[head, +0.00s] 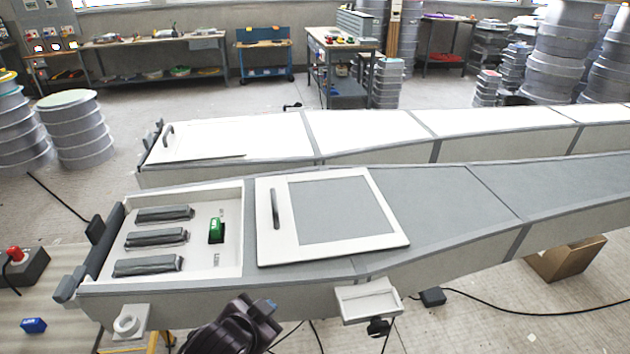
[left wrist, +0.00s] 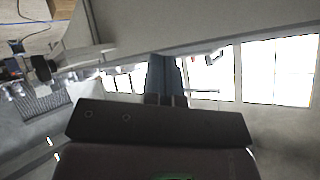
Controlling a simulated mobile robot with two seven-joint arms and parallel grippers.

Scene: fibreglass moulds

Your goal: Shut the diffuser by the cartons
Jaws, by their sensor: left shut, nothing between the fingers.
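The diffuser (head: 340,210) appears to be the white-framed flat panel with a grey middle and a dark bar handle (head: 275,208) near its left edge. It lies on top of the near long bench, to the right of an open recess (head: 236,260), which it leaves uncovered. Dark grey strips and a green block show inside. A brown carton (head: 565,258) stands on the floor at the bench's right. My left gripper (head: 268,308) is low in front of the bench, apart from the panel; its shut, empty fingers show in the left wrist view (left wrist: 167,78). My right gripper is out of view.
A white box with a dark knob (head: 370,302) and a white ring fitting (head: 130,321) project from the bench front. A second long bench (head: 230,140) with a bright top runs behind. A red button box (head: 22,268) is at left. Cables cross the floor.

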